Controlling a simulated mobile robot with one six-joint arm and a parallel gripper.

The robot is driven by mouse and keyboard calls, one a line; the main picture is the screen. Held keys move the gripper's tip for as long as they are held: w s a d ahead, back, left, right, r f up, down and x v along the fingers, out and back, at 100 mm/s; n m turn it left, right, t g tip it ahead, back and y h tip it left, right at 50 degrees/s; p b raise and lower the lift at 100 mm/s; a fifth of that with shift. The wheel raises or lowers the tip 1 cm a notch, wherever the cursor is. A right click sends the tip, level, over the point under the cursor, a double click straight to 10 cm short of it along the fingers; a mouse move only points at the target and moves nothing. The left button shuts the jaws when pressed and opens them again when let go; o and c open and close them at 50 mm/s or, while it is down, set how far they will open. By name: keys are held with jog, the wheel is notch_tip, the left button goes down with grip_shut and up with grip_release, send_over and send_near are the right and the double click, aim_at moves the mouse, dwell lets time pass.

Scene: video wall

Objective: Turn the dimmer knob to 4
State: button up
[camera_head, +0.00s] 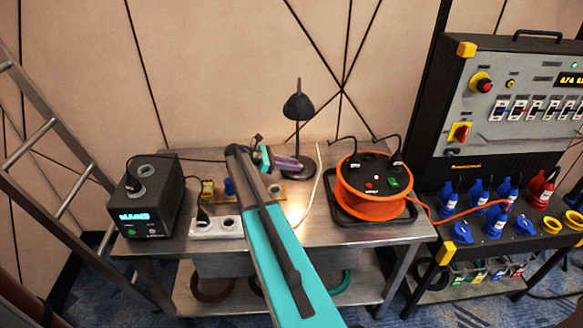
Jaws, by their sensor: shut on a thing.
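I cannot make out the dimmer knob or its scale. My gripper (286,163) is over the back middle of the metal workbench (345,233), just left of a black desk lamp (298,107). Its end looks purple-grey and points right. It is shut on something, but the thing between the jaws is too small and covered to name. A wooden board (297,190) shows below the gripper. My teal forearm crosses the bench in front and hides part of the board and whatever lies behind it.
An orange cable reel (370,208) stands on the right of the bench. A black power box (150,207) and a white socket strip (216,229) are on the left. A control panel (520,110) stands at far right, a ladder (60,150) at far left.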

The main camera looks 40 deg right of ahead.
jog(key=shift+w+d+f+m+g+y+b, duration=0.1)
jog(key=shift+w+d+m+g+y+b, duration=0.2)
jog(key=shift+b, duration=0.55)
jog(key=shift+s+d+m+g+y+b, duration=0.1)
jog(key=shift+m+g+b, duration=0.3)
jog(key=shift+b, duration=0.45)
jog(key=m+g+y+b, duration=0.1)
jog(key=b, duration=0.4)
jog(key=shift+w+f, duration=0.1)
jog(key=m+b, duration=0.1)
jog(key=b, duration=0.3)
jog(key=shift+d+g+y, duration=0.1)
jog(key=shift+g+y, duration=0.2)
jog(key=shift+r+b, duration=0.25)
jog(key=shift+b, duration=0.35)
jog(key=o, duration=1)
jog(key=shift+o, duration=0.2)
jog(key=shift+a, duration=0.2)
